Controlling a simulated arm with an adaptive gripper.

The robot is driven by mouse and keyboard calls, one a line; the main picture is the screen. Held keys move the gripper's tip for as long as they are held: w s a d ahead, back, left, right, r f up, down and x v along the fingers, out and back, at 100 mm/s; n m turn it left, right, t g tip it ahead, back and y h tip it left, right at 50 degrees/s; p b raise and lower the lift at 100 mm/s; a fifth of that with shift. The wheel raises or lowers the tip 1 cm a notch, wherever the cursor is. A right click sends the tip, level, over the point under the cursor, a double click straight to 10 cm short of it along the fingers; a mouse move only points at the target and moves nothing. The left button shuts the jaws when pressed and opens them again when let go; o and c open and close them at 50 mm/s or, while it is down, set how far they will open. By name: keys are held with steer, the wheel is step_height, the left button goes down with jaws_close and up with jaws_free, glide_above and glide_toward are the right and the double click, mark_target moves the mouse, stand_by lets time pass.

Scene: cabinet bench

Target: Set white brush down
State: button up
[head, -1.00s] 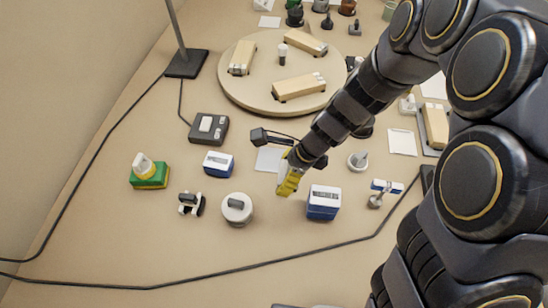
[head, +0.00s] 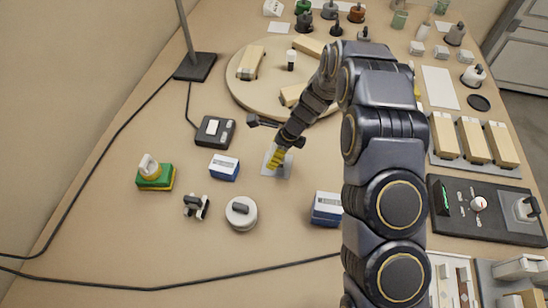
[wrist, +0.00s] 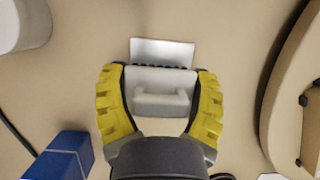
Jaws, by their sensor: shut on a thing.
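The white brush (wrist: 160,88) shows in the wrist view, with a raised handle on its near face and a row of dark bristles along its far edge. My gripper (wrist: 160,80) has its two yellow fingers pressed against the brush's left and right ends. A white card (wrist: 164,52) lies on the bench beyond the brush and is partly hidden by it. In the head view my gripper (head: 274,160) is over the white card (head: 283,170), pointing down. The brush is mostly hidden there, and I cannot tell whether it touches the card.
A blue and white box (head: 224,167) and a white round canister (head: 241,212) stand to the left. Another blue and white box (head: 327,208) stands to the right. A round wooden board (head: 240,98) with blocks lies behind. A black device (head: 214,131) sits left.

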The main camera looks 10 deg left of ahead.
steer(key=shift+w+a+f, duration=0.1)
steer(key=shift+w+f, duration=0.1)
steer(key=shift+f, duration=1.5)
steer(key=shift+f, duration=0.1)
steer(key=o, duration=1.1)
steer(key=shift+o, duration=0.2)
